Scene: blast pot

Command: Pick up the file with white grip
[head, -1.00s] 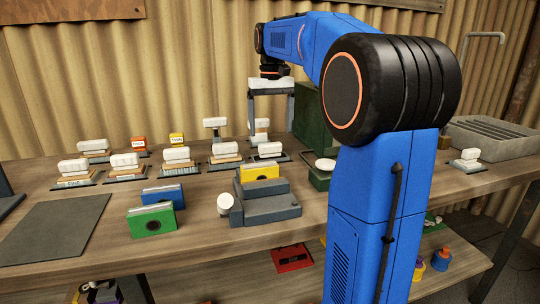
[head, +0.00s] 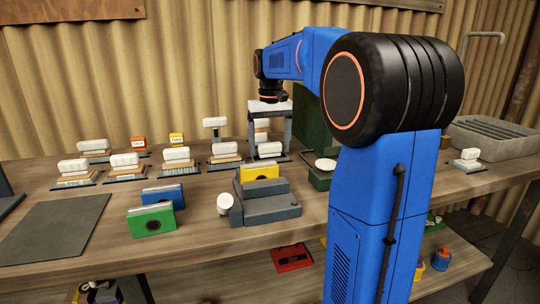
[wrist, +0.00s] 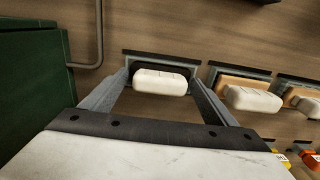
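A white grip (wrist: 160,82) on a dark base lies between the fingers of my gripper (wrist: 160,76) in the wrist view, with a gap on each side. No tan block shows under this grip, unlike its neighbours; its working part is hidden, so I cannot confirm that it is the file. In the head view, the white-grip tool (head: 270,149) sits on the bench at the tips of my gripper (head: 269,144). My gripper is open, points down and holds nothing. Another white-grip tool behind it is mostly hidden by my gripper.
Several similar white-grip tools with tan blocks (head: 223,150) stand in rows to the left. A dark green box (wrist: 35,75) stands close beside my gripper. A grey stepped block (head: 265,202) with a yellow item is in front. A grey mat (head: 55,228) lies at the left.

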